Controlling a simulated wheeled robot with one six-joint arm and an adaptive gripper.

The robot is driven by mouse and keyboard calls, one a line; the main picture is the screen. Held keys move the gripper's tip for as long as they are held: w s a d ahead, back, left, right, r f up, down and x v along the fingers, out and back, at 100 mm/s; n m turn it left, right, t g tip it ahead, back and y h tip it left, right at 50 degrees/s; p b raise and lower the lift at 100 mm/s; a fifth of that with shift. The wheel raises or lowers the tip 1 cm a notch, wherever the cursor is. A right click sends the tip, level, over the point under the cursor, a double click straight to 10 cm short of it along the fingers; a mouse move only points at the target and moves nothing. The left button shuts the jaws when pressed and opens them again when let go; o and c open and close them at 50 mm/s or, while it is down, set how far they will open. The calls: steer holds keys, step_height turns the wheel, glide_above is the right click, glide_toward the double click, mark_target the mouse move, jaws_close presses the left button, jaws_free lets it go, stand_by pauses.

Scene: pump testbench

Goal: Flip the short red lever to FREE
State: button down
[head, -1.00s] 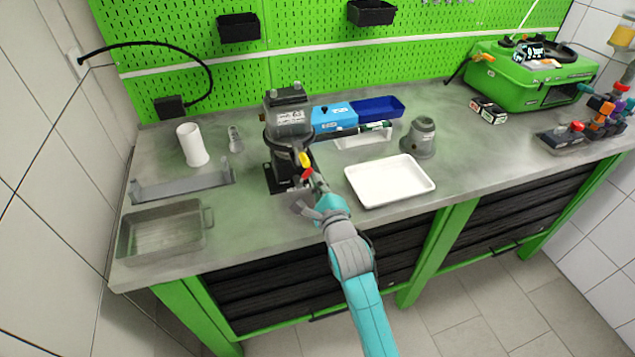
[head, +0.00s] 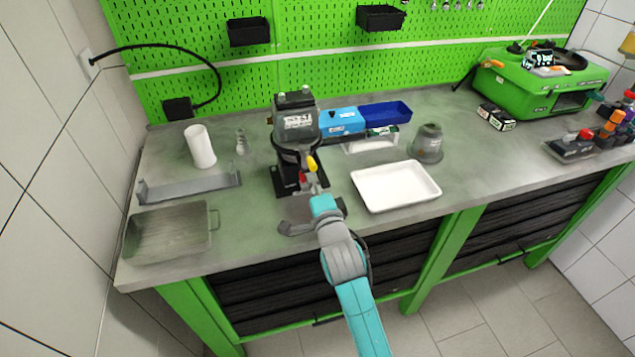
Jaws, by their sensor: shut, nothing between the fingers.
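The short red lever (head: 303,178) shows as a small red patch low on the front of the dark pump unit (head: 297,120). A yellow lever (head: 311,163) sits just above it and to its right. My gripper (head: 313,184) is at the front of the unit, just below and to the right of the red lever. It is shut and empty. Whether its fingertips touch the lever is too small to tell. The gripper and wrist hide part of the lever's surroundings. No FREE marking is readable.
A white tray (head: 396,187) lies close to the right of the unit. A grey cup-shaped part (head: 428,144), a blue bin (head: 385,113) and a blue box (head: 340,121) stand behind. A metal basin (head: 170,235), grey bracket (head: 190,188) and white cylinder (head: 200,147) are left.

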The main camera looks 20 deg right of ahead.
steer(key=a+n, duration=0.1)
steer(key=n, duration=0.1)
steer(key=a+n, duration=0.1)
steer(key=n, duration=0.1)
steer(key=shift+r+n, duration=0.1)
steer(key=shift+n, duration=0.3)
steer(key=shift+a, duration=0.3)
steer(key=shift+s, duration=0.1)
stand_by(0.4)
